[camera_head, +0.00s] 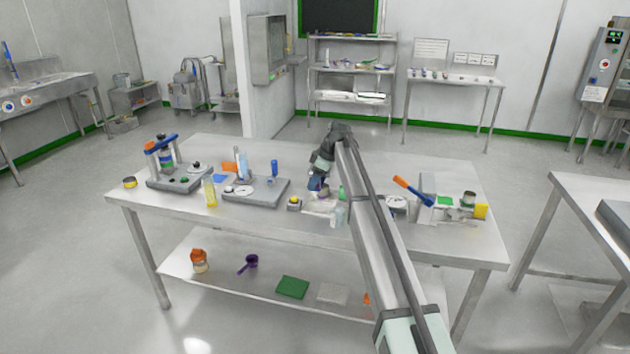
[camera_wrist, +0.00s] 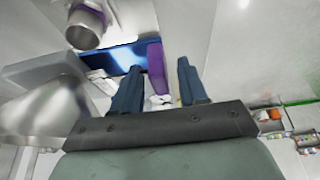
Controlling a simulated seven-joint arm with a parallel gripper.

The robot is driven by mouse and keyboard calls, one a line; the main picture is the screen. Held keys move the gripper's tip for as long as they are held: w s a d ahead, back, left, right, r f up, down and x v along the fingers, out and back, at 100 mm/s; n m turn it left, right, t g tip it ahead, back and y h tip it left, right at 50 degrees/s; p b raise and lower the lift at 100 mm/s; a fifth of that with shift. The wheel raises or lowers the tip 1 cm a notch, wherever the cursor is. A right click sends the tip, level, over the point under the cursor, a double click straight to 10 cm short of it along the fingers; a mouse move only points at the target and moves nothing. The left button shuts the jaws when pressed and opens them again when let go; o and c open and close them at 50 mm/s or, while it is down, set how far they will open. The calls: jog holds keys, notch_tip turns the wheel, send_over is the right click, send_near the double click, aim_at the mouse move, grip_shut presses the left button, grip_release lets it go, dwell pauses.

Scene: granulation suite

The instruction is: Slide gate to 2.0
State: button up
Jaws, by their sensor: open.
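My gripper (camera_head: 317,178) is open above the middle of the steel table in the head view. In the wrist view its two dark blue fingers (camera_wrist: 158,88) are spread apart. An upright purple tab (camera_wrist: 156,67) shows between them, with space on both sides; I cannot tell if it is the gate's handle. A blue plate (camera_wrist: 125,58) lies beside the tab. A metal cylinder with a purple band (camera_wrist: 84,28) is at upper left of the wrist view. In the head view my gripper and arm hide much of this spot. No scale reading is legible.
On the steel table (camera_head: 262,225), a grey base with a dial and blue post (camera_head: 255,192) stands left of my gripper, with a yellow bottle (camera_head: 210,193). A blue-and-orange lever (camera_head: 412,190) and yellow block (camera_head: 481,211) stand at right.

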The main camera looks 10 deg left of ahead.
grip_shut()
dwell(0.3)
jog(key=shift+a, duration=1.45)
grip_release()
